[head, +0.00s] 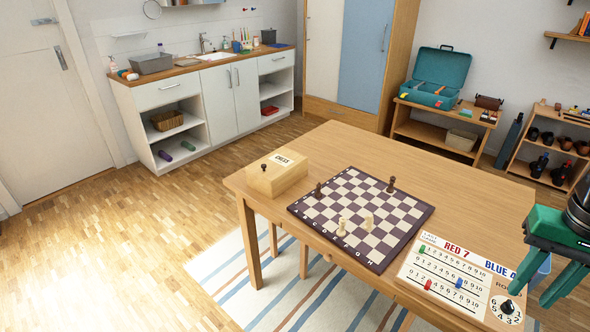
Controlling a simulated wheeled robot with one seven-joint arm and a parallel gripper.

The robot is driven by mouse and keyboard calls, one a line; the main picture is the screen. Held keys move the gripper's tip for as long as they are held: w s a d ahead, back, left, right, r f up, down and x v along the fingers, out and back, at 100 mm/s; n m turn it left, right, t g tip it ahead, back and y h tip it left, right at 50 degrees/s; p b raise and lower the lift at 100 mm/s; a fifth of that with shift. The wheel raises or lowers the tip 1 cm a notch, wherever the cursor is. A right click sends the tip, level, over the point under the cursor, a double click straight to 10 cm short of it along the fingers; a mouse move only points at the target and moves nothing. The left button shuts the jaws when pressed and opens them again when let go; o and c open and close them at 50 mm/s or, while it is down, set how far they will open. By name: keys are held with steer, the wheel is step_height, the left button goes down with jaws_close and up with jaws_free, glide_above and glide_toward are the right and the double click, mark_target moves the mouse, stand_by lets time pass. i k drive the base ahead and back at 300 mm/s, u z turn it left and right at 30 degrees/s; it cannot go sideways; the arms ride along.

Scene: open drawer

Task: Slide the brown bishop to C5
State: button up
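The chessboard (405,237) lies on the wooden table, with dark and pale squares and small edge letters. One dark brown piece (318,190) stands at its left edge and another dark brown piece (391,185) near its far right corner. They are too small to tell which is the bishop. A cream piece (342,228) stands near the front edge and another cream piece (368,220) farther in. My gripper (540,289), green and black, is at the right picture edge, right of the board and apart from the pieces. Its two green fingers look spread and empty.
A wooden chess box (277,178) with a dark piece or knob on top stands left of the board. A score panel (460,277) with coloured sliders and a dial lies at the table's right front. The table (352,142) is clear behind the board.

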mark_target(318, 194)
steer(key=u, duration=0.65)
steer(key=k, duration=0.8)
steer(key=u, duration=0.8)
steer(key=k, duration=0.4)
steer(key=u, duration=0.4)
steer(key=i, duration=0.6)
steer(key=z, duration=0.4)
steer(key=i, duration=1.1)
steer(key=z, duration=1.2)
steer(key=i, duration=0.75)
steer(key=z, duration=0.45)
